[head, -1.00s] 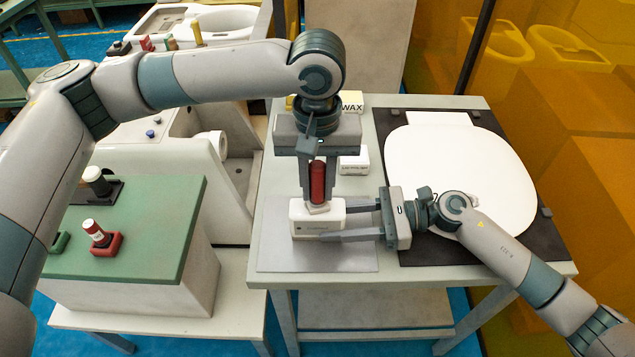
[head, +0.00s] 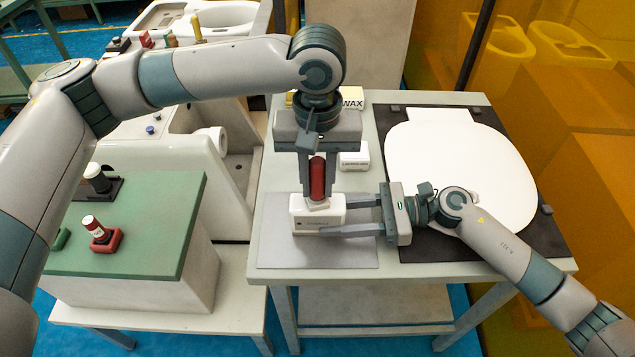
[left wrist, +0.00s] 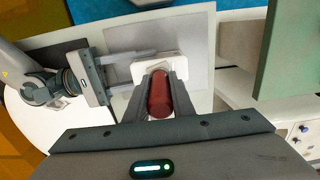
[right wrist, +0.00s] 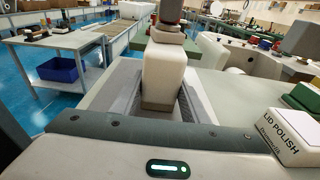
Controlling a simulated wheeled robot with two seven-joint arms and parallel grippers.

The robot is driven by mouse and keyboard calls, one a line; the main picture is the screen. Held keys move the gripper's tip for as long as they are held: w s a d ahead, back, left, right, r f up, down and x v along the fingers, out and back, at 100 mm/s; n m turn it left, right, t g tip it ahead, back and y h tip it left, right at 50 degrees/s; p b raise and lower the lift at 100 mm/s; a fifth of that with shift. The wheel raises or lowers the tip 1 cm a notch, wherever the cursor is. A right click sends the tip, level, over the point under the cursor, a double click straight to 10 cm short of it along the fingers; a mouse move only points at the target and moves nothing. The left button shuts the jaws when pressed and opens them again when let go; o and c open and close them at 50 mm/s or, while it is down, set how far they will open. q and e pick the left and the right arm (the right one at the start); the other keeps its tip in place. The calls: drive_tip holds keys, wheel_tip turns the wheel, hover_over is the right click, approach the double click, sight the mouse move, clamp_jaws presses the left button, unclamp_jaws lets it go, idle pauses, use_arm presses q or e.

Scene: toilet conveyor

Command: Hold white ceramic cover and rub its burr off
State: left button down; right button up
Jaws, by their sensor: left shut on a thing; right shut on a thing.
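The white ceramic cover (head: 305,222), a small block, is above the grey plate at the table's near left. My right gripper (head: 345,216) reaches in from the right and is shut on it. The cover stands between the fingers in the right wrist view (right wrist: 163,75). My left gripper (head: 317,190) points down from above and is shut on a red cylindrical tool (head: 317,178), also seen in the left wrist view (left wrist: 160,97). The tool's lower end is at the cover's top; contact is hard to tell. No burr can be made out.
A large white toilet lid (head: 465,165) lies on a black mat (head: 530,235) at the right. A WAX box (head: 352,98) and a LID POLISH box (right wrist: 290,137) stand behind the cover. A green-topped stand (head: 150,220) is at the left. The grey plate's front (head: 315,255) is clear.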

use_arm(q)
drive_tip(key=shift+w, duration=0.1)
drive_tip(key=shift+w, duration=0.35)
drive_tip(key=shift+s, duration=0.15)
idle(0.4)
drive_tip(key=shift+s+f, duration=0.15)
drive_tip(key=shift+s, duration=0.2)
use_arm(e)
drive_tip(key=shift+s, duration=0.1)
use_arm(q)
drive_tip(key=shift+s, duration=0.2)
drive_tip(key=shift+s, duration=0.25)
use_arm(e)
drive_tip(key=shift+r, duration=0.1)
use_arm(q)
drive_tip(key=shift+w, duration=0.1)
drive_tip(key=shift+w, duration=0.45)
